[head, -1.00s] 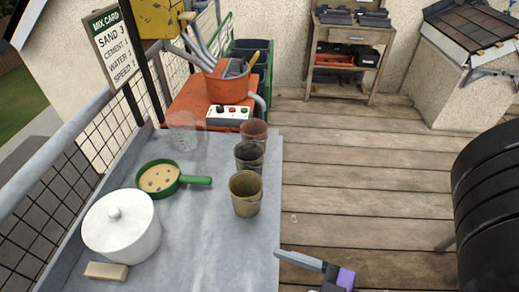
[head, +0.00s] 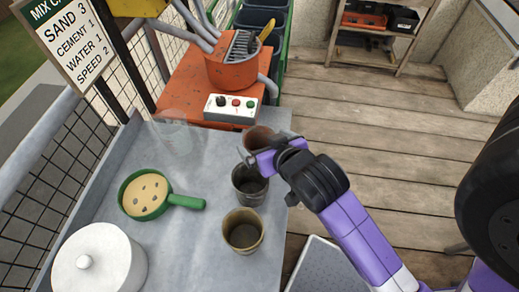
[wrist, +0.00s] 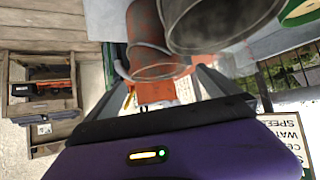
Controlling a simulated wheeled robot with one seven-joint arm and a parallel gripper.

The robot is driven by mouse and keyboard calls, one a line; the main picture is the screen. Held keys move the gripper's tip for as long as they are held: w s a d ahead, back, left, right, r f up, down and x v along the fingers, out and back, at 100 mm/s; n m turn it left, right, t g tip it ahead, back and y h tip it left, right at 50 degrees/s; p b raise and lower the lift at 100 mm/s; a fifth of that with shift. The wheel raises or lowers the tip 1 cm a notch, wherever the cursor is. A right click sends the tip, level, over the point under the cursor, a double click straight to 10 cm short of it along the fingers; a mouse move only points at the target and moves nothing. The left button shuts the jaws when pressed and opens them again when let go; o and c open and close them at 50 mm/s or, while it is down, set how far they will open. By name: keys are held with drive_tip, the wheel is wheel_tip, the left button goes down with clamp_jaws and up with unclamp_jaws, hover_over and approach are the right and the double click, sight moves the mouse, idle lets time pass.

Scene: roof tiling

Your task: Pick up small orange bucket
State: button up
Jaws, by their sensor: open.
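The small orange bucket (head: 259,136) stands at the far end of a row of three small buckets along the table's right edge. My gripper partly hides it in the head view. In the wrist view the orange bucket (wrist: 150,40) shows ahead of the fingers, beside the dark grey bucket (wrist: 212,22). My gripper (head: 246,157) is open and empty, above the gap between the orange bucket and the dark grey bucket (head: 250,192). I cannot tell whether a finger touches either one. The tan bucket (head: 243,234) stands nearest in the row.
On the table (head: 190,240) are a green pan (head: 185,202), a white lidded pot (head: 95,268) and a clear container (head: 174,135). Behind stands an orange mixer tub (head: 232,75) with a control box (head: 230,107). The wooden floor to the right is open.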

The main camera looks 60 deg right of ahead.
sight(254, 135)
drive_tip(key=shift+f+p+x, duration=0.2)
drive_tip(key=shift+p+x, duration=0.3)
drive_tip(key=shift+x, duration=3.35)
drive_tip(key=shift+s, duration=0.25)
drive_tip(key=c, duration=1.3)
